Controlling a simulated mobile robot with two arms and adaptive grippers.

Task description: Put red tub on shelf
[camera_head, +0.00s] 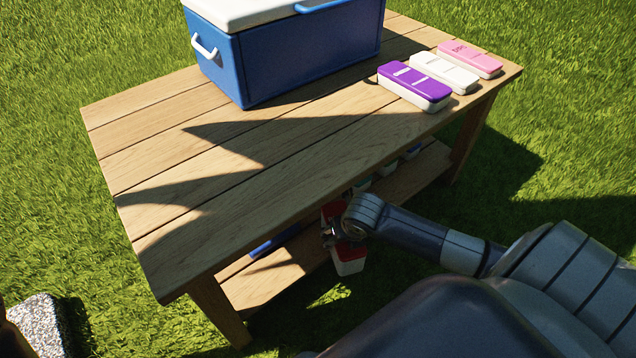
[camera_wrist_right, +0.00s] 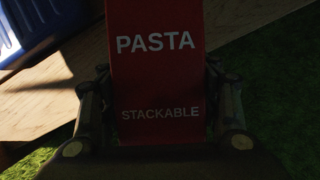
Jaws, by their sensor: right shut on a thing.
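The red tub (camera_head: 348,265) has a red lid and a pale lower part. It is at the front edge of the wooden lower shelf (camera_head: 262,283), under the tabletop. My right gripper (camera_head: 342,232) is shut on it, and my wrist hides part of it. In the right wrist view the red lid (camera_wrist_right: 155,70) reads "PASTA" and "STACKABLE" and lies between the two fingers (camera_wrist_right: 158,125). I cannot tell whether the tub touches the shelf. My left gripper is not in view.
A blue cooler (camera_head: 300,55) and purple (camera_head: 412,85), white (camera_head: 445,72) and pink (camera_head: 470,57) boxes stand on the tabletop (camera_head: 240,160). A blue item (camera_head: 272,242) lies on the shelf at left, and small pale containers (camera_head: 385,170) stand further right. The tabletop's front half is clear.

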